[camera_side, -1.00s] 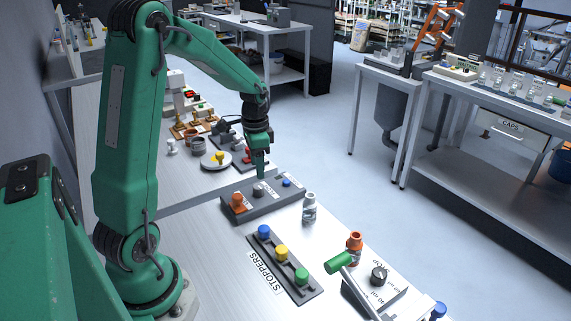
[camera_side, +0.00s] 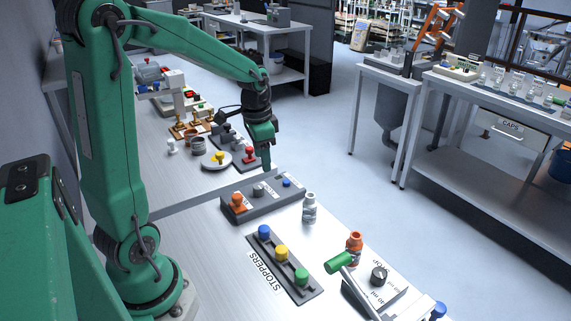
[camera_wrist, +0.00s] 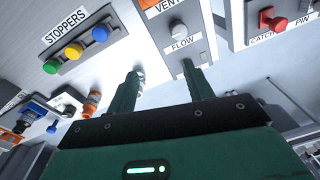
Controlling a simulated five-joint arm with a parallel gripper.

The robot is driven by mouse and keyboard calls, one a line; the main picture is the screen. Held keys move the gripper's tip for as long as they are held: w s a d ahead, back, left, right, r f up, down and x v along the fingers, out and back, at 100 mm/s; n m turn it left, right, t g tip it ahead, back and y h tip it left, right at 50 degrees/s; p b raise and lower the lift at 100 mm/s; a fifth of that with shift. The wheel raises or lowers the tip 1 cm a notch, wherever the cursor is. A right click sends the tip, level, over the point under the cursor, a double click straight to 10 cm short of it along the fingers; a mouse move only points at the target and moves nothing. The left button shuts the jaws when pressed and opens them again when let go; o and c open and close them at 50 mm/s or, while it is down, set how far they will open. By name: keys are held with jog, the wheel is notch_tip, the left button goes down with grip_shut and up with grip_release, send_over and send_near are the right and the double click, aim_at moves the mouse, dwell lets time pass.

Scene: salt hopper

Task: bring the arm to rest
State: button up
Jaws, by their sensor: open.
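My gripper (camera_side: 266,160) hangs above the far end of the grey control box (camera_side: 262,207) in the side view, apart from it. In the wrist view my gripper (camera_wrist: 158,88) has its two green fingers spread with nothing held between them. The box carries an orange knob (camera_side: 237,199), a grey knob (camera_side: 259,190) and a blue button (camera_side: 287,183). In the wrist view the grey knob (camera_wrist: 178,28) sits beside the FLOW label, beyond the fingers.
The stopper rack (camera_side: 291,272) holds a blue, a yellow and a green stopper. A clear bottle (camera_side: 309,208), an orange-capped bottle (camera_side: 354,243) and a green-handled lever (camera_side: 338,262) stand nearby. A red knob (camera_side: 249,153) is just left of my gripper. Air above the bench is free.

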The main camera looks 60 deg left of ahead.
jog(key=s+d+r+n+t, duration=0.2)
jog(key=s+d+r+t, duration=0.2)
jog(key=s+d+r, duration=0.4)
jog(key=s+d, duration=0.4)
jog(key=d, duration=0.2)
jog(key=shift+d+r+n, duration=0.15)
jog(key=shift+n, duration=0.15)
dwell(0.6)
